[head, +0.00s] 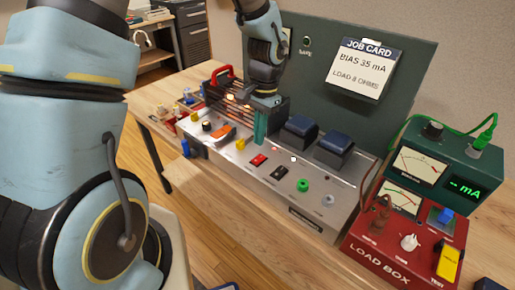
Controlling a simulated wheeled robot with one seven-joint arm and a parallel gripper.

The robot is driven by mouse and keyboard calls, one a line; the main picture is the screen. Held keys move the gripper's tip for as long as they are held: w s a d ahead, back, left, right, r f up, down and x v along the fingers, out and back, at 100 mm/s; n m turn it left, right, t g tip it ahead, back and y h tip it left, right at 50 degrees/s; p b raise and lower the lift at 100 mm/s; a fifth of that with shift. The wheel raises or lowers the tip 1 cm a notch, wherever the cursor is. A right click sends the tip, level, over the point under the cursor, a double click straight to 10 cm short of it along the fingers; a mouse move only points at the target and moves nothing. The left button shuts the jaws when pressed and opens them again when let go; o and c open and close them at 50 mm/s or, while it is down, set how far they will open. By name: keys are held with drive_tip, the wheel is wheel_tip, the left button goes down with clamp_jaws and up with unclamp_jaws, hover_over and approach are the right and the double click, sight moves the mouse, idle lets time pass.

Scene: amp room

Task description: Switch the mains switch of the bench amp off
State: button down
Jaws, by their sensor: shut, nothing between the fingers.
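The bench amp (310,212) is a long silver chassis on the wooden bench, with glowing tubes and two dark blue-topped transformers on it. An orange rocker-like switch (222,133) sits on its sloping front panel at the left. It may be the mains switch, but no label is readable. My gripper (260,136) points down over the amp, its teal fingers shut and empty. It is right of the orange switch and above the red part (258,160) of the panel. I cannot tell whether the fingertips touch the panel. The switch's on or off position is unclear.
A red load box (375,250) and a green meter (458,165) reading mA stand at the right. A job card (365,70) hangs on the dark green back panel (310,75). A red handle (222,75) rises behind the tubes. Bare bench (185,180) lies in front of the amp.

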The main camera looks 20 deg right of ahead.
sight(257, 160)
drive_tip(key=f, duration=0.1)
drive_tip(key=f+p, duration=0.1)
drive_tip(key=f, duration=0.3)
drive_tip(key=shift+s+a+f, duration=0.15)
drive_tip(key=shift+a, duration=0.15)
drive_tip(key=shift+f, duration=0.15)
drive_tip(key=shift+f, duration=0.35)
drive_tip(key=shift+s+r, duration=0.1)
drive_tip(key=shift+r, duration=0.05)
drive_tip(key=shift+w+d+r, duration=0.15)
drive_tip(key=shift+w+d, duration=0.3)
drive_tip(key=shift+d, duration=0.25)
